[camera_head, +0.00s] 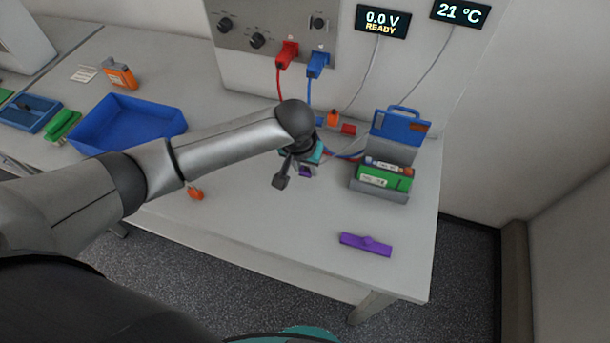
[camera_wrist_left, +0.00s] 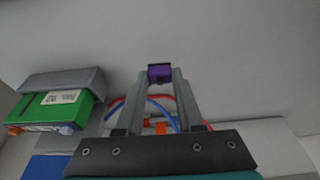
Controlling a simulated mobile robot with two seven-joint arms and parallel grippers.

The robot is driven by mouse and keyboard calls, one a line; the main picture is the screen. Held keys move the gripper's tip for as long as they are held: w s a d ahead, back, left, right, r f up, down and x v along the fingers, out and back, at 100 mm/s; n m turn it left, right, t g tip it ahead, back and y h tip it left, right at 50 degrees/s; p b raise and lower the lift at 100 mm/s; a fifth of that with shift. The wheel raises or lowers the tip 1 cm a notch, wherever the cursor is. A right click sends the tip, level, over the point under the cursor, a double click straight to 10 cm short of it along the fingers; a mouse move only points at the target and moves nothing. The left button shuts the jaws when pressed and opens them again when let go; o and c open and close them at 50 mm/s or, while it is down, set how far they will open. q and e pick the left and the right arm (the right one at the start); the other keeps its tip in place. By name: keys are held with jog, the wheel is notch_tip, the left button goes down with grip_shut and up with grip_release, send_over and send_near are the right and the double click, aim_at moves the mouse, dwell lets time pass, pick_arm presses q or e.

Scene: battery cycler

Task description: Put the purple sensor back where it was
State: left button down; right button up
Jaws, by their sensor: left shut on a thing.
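My left gripper (camera_head: 303,168) reaches over the right half of the table, and its fingers are largely hidden behind its own wrist in the head view. In the left wrist view its two grey fingers (camera_wrist_left: 159,82) are shut on a small purple block, the purple sensor (camera_wrist_left: 159,72), at their tips. A bit of the purple sensor (camera_head: 305,172) also shows below the wrist in the head view. A longer flat purple piece (camera_head: 365,243) lies on the table near the front right edge, apart from the gripper. My right gripper is not in view.
A battery holder with a green block (camera_head: 384,177) and a blue lid (camera_head: 400,127) stands right of the gripper. Red (camera_head: 287,54) and blue (camera_head: 317,65) plugs hang cables behind it. A blue tray (camera_head: 125,122) is at left.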

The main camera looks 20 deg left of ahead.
aim_at(305, 174)
pick_arm(q)
notch_tip(305, 174, down, 4)
jog(key=shift+r+b, duration=0.15)
jog(key=shift+b, duration=0.15)
jog(key=shift+f, duration=0.2)
jog(key=c, duration=0.5)
grip_release()
jog(key=shift+c, duration=0.2)
jog(key=shift+r, duration=0.1)
jog(key=p+v, duration=0.2)
jog(key=v, duration=1)
jog(key=shift+p, duration=0.3)
jog(key=shift+r, duration=0.15)
